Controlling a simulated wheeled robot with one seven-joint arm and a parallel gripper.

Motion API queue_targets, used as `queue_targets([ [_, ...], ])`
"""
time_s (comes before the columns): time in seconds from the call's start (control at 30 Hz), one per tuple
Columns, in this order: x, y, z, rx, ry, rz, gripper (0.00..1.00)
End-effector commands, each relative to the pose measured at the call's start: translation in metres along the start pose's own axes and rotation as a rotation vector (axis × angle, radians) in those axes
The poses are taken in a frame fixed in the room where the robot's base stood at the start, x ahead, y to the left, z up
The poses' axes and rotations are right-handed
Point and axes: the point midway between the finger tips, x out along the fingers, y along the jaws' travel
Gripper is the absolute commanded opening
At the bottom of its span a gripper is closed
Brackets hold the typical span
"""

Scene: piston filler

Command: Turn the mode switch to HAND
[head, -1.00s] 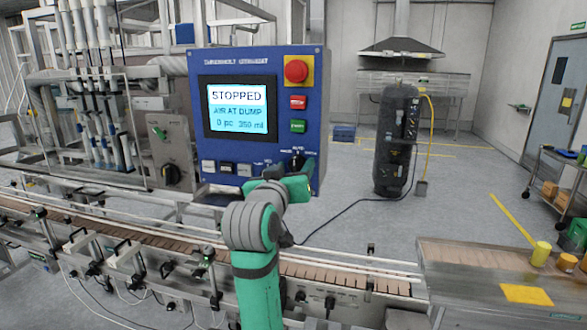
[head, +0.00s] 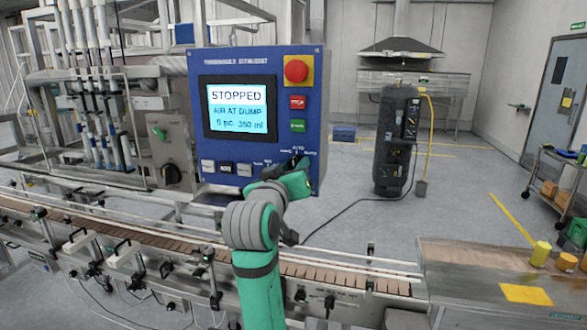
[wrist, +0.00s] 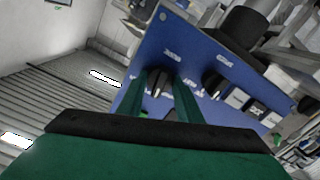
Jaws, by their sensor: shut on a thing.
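The mode switch is a dark knob (wrist: 159,84) at the lower right corner of the blue control panel (head: 235,150). In the wrist view the two green fingers of my gripper (wrist: 163,92) stand on either side of the knob, shut on it. In the head view my gripper (head: 299,168) reaches the panel's lower right corner and covers most of the switch. Small white labels surround the switch, with AUTO above it. The knob's exact pointing direction is hard to tell.
The panel screen (head: 239,106) reads STOPPED. A red mushroom button (head: 296,70) and red and green push buttons sit above the switch. A row of small buttons (head: 227,168) lies to its left. The conveyor (head: 120,235) runs below the panel.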

Motion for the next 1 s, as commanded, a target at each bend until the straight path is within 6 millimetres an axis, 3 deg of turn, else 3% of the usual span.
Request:
queue_targets([
  [0.6, -0.0003, -0.0001, -0.0004, -0.492, 0.001, 0.0, 0.1],
  [1.0, -0.0004, -0.0004, -0.0003, -0.644, 0.001, 0.0, 0.1],
])
